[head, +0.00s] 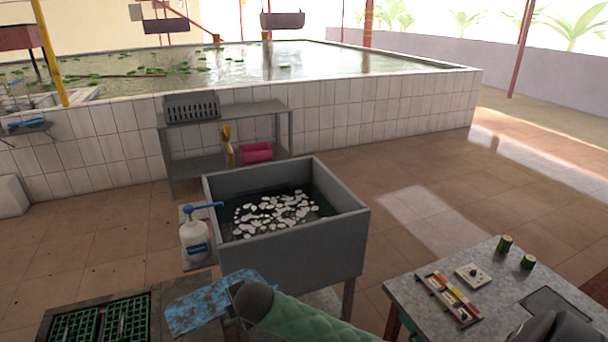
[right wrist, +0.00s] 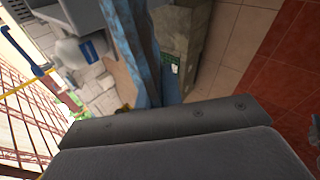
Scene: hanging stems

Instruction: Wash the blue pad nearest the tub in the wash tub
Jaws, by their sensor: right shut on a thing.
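The grey wash tub (head: 345,240) stands in the middle of the head view, with dark water and many white flecks inside. My right gripper (head: 238,296) is shut on a blue, worn-looking pad (head: 205,302), in front of the tub's near left side. The pad is held outside the tub and looks tilted. The right wrist view also shows the blue pad (right wrist: 146,50) beyond the dark gripper body, which hides the fingertips. My left gripper is not in view.
A white pump bottle (head: 195,242) with a blue nozzle stands left of the tub. Green crates (head: 100,322) are at lower left. A grey table (head: 420,290) with small items is at right. A shelf (head: 240,112) and tiled pond (head: 400,105) are behind.

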